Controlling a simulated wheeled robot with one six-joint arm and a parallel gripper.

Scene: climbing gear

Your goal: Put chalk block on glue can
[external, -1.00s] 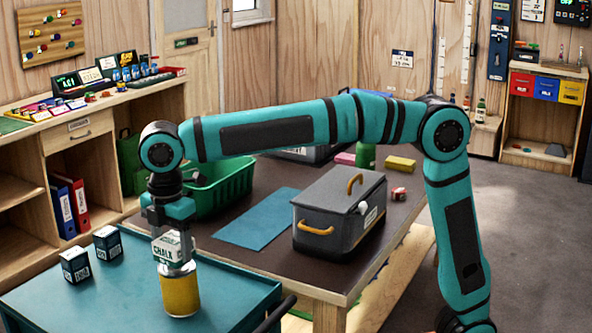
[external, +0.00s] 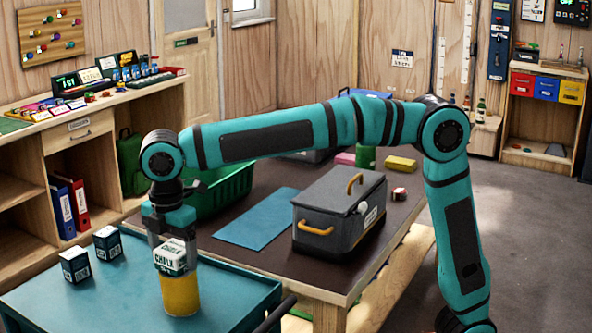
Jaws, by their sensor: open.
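The chalk block (external: 171,262), a white cube with dark lettering and a dark green band, sits on top of the yellow glue can (external: 180,296). The can stands upright on the blue-green cart top (external: 225,301). My gripper (external: 172,254) points down at the chalk block, with its fingers apart around the block's upper part. It is open. The fingers partly cover the block. The can's top is hidden under the block.
Two dark cubes with white tops, one nearer (external: 74,265) and one farther (external: 107,242), stand on the cart to the left. Behind are a green basket (external: 225,190), a blue mat (external: 257,219) and a grey cooler box (external: 338,210) on the brown table.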

